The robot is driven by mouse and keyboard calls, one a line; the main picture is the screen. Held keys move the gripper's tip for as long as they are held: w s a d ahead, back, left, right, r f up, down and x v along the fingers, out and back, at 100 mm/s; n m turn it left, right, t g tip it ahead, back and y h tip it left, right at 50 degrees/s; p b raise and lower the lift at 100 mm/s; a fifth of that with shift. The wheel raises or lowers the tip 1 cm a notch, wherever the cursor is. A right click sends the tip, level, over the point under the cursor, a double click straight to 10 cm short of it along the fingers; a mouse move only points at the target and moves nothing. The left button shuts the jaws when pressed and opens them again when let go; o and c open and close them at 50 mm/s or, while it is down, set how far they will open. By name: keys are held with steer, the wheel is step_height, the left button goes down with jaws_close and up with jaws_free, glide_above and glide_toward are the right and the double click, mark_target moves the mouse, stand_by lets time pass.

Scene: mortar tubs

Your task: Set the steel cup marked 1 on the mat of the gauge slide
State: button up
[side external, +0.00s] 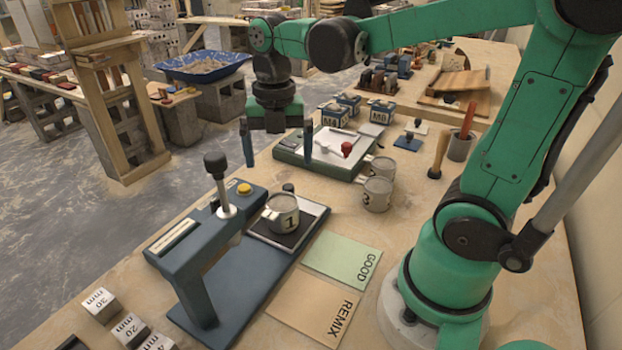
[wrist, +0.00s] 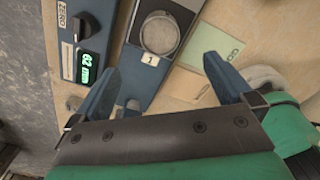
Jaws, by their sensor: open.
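The steel cup marked 1 (side external: 283,212) stands upright on the dark mat (side external: 262,233) of the gauge slide (side external: 316,216). In the wrist view the cup (wrist: 159,33) shows from above, full of grey material, on the dark mat (wrist: 181,14). My gripper (side external: 279,162) is open and empty, raised above and beyond the cup in the side view. In the wrist view the fingers of my gripper (wrist: 160,66) are spread wide, and the cup appears between and past their tips, touching neither. The cup's underside is hidden.
The gauge post with its black knob (side external: 216,164) stands left of the cup; its display (wrist: 88,66) reads 62 mm. Green GOOD (side external: 345,260) and tan REMIX (side external: 314,306) cards lie to the right. Other steel cups (side external: 376,194) stand behind, near a tray (side external: 318,153).

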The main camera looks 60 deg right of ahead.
steer(key=a+m+t, duration=0.1)
steer(key=m, duration=0.3)
steer(key=m+t, duration=0.1)
steer(key=m, duration=0.4)
steer(key=s+a+m+t, duration=0.1)
steer(key=m+t, duration=0.1)
steer(key=m, duration=0.3)
steer(key=shift+a+f, duration=0.1)
steer(key=shift+a, duration=0.25)
steer(key=m+t, duration=0.1)
steer(key=m, duration=0.2)
steer(key=a+m, duration=0.1)
steer(key=m, duration=0.1)
steer(key=shift+f+m+t, duration=0.15)
steer(key=shift+m+t, duration=0.25)
steer(key=m, duration=0.1)
steer(key=m+t, duration=0.1)
steer(key=m, duration=0.3)
steer(key=shift+s+a+f, duration=0.1)
steer(key=shift+a+f, duration=0.05)
steer(key=shift+a, duration=0.2)
